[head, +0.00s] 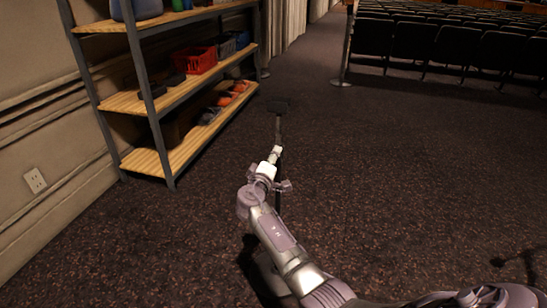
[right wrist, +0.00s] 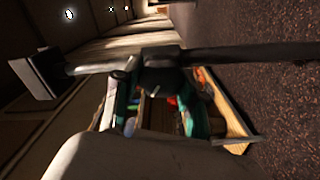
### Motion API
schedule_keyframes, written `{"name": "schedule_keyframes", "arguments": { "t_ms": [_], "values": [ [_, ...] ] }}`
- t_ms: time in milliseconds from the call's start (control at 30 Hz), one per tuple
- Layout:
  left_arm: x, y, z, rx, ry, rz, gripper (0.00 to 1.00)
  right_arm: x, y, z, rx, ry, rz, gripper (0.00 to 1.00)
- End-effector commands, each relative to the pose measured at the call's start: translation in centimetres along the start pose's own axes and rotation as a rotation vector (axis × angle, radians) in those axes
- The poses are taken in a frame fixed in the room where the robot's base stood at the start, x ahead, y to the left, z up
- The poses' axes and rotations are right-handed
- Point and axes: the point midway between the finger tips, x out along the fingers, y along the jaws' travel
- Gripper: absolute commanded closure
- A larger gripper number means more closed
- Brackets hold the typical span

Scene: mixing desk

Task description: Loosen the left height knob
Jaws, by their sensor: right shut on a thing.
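A thin dark stand with a flat dark head (head: 279,105) rises from the carpet near the middle of the head view. In the right wrist view its pole (right wrist: 250,54) runs sideways across the picture, with a dark block (right wrist: 36,78) at the left end. A dark rounded knob (right wrist: 162,82) sits at the collar on the pole. My right gripper (head: 277,151) is at the pole below the head, shut on the knob; the fingertips are small and partly hidden. Which side the knob is on is hard to tell. My left gripper is not in view.
A metal shelf with wooden boards (head: 180,150) stands at the left wall, holding a red basket (head: 194,60) and other items. Rows of dark seats (head: 450,45) and a post (head: 341,80) are at the back. The carpet (head: 420,165) on the right is mostly clear.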

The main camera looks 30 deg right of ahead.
Motion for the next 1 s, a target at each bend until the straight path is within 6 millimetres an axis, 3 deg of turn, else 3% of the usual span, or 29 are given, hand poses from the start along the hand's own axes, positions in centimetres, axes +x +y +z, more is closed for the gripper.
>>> {"name": "schedule_keyframes", "arguments": {
  "t_ms": [600,1000],
  "values": [
    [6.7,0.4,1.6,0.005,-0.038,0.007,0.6,-0.1,-0.2,0.1,-0.498,0.0,-0.003,0.93],
    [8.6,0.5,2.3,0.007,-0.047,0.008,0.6,-0.1,-0.4,0.1,-0.609,0.001,-0.003,0.93]
  ]
}}
